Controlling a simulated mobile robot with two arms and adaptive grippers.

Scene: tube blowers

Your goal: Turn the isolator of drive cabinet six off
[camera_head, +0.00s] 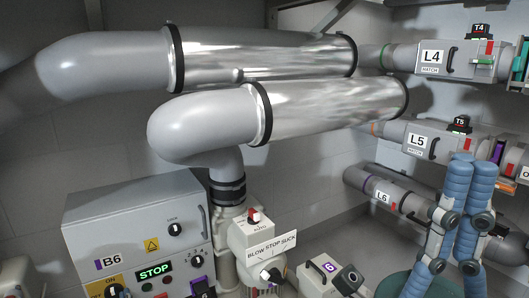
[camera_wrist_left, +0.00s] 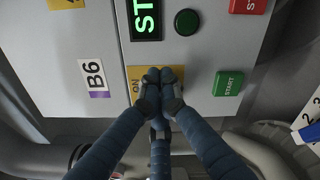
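Drive cabinet B6 (camera_head: 135,225) is the grey box at the lower left. Its isolator (camera_head: 113,290) is a black knob on a yellow plate marked ON, cut by the bottom edge of the head view. In the left wrist view the yellow plate (camera_wrist_left: 135,80) shows behind my left gripper (camera_wrist_left: 160,73). Its blue fingers have their tips together in front of the plate and hide the knob. I cannot tell whether they touch it. My left gripper is not clear in the head view. My right gripper (camera_head: 472,163) points up at the right, fingers together, holding nothing.
The cabinet carries a lit STOP display (camera_head: 154,271), a green START button (camera_wrist_left: 228,83) and a red button (camera_wrist_left: 249,5). A BLOW STOP SUCK selector (camera_head: 270,274) stands right of it. Large pipes (camera_head: 260,55) run above. Hatch L5 (camera_head: 425,142) is behind my right gripper.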

